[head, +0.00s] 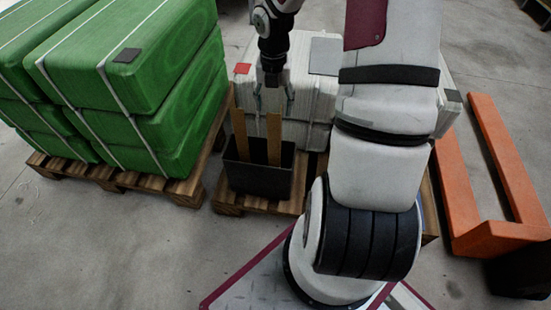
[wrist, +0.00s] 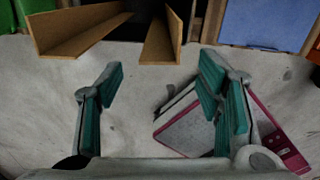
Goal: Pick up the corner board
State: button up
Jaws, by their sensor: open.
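Two brown L-shaped corner boards stand upright in a black bin (head: 258,181) on a pallet, a left one (head: 240,135) and a right one (head: 274,140). Their upper ends show in the wrist view at the top, the left one (wrist: 80,30) seen along its length and the right one (wrist: 163,38) near top centre. My gripper (head: 272,98) is above the bin, close to the boards in the head view. In the wrist view my gripper (wrist: 161,100) is open, its teal-padded fingers wide apart with nothing between them. The boards' lower ends are hidden in the bin.
Green strapped sacks (head: 130,75) are stacked on a pallet at left. White stacked bundles (head: 310,75) stand behind the bin, partly hidden by my arm. An orange fork-shaped frame (head: 500,170) lies at right. Grey floor (head: 90,250) is clear at front left.

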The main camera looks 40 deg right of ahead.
aim_at(274, 128)
notch_tip(274, 128, down, 10)
jog(key=b, duration=0.5)
jog(key=shift+f, duration=0.2)
jog(key=shift+r, duration=0.1)
grip_shut()
